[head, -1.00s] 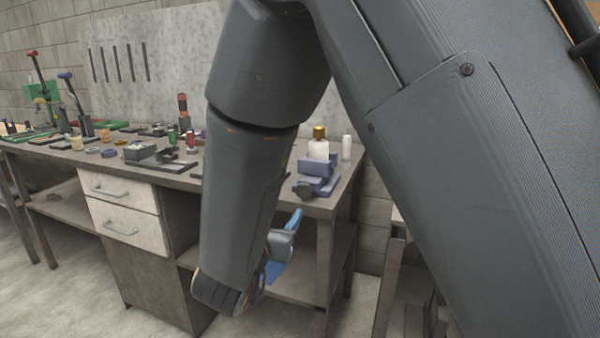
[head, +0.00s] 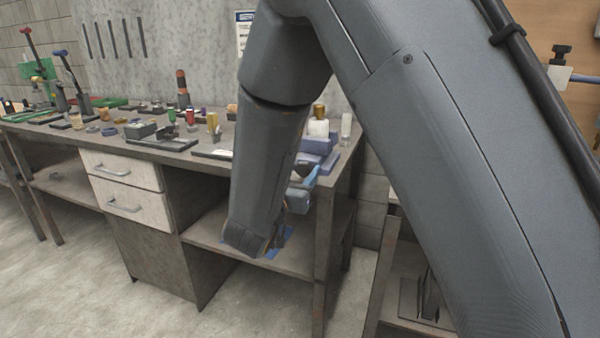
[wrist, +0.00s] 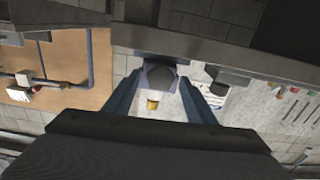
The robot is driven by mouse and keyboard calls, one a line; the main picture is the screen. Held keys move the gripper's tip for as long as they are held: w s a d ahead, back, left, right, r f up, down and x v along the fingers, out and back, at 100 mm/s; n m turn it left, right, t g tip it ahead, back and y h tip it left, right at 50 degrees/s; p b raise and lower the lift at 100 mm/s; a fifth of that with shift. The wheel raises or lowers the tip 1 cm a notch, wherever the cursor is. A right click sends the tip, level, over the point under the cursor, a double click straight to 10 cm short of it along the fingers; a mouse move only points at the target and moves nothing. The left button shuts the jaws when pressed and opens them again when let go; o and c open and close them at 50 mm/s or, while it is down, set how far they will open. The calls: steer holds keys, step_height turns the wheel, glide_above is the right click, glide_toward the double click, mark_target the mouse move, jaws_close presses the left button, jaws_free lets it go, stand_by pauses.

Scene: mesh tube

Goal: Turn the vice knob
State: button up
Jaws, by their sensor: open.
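The blue-purple vice (head: 320,146) sits at the right end of the workbench in the head view, partly behind my arm. In the wrist view the vice (wrist: 146,66) appears upside down, with a dark round knob (wrist: 161,78) facing the camera. My gripper (wrist: 160,86) is open and empty, its two blue fingers on either side of the knob in the picture. I cannot tell how far the fingertips are from the knob. In the head view my gripper (head: 302,182) is mostly hidden by my arm, near the bench's front right edge.
A gold-capped bottle (head: 318,124) and a white cylinder (head: 346,123) stand by the vice. Several small tools and parts lie along the workbench (head: 225,137). A drawer unit (head: 120,188) and a lower shelf (head: 225,240) are below. The floor in front is clear.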

steer(key=c, duration=1)
steer(key=shift+m+b, duration=0.35)
steer(key=shift+m, duration=2.15)
steer(key=shift+c, duration=0.2)
steer(key=o, duration=1)
steer(key=shift+d, duration=0.1)
steer(key=shift+o, duration=0.2)
steer(key=shift+s, duration=0.1)
steer(key=v, duration=0.7)
steer(key=shift+s, duration=0.3)
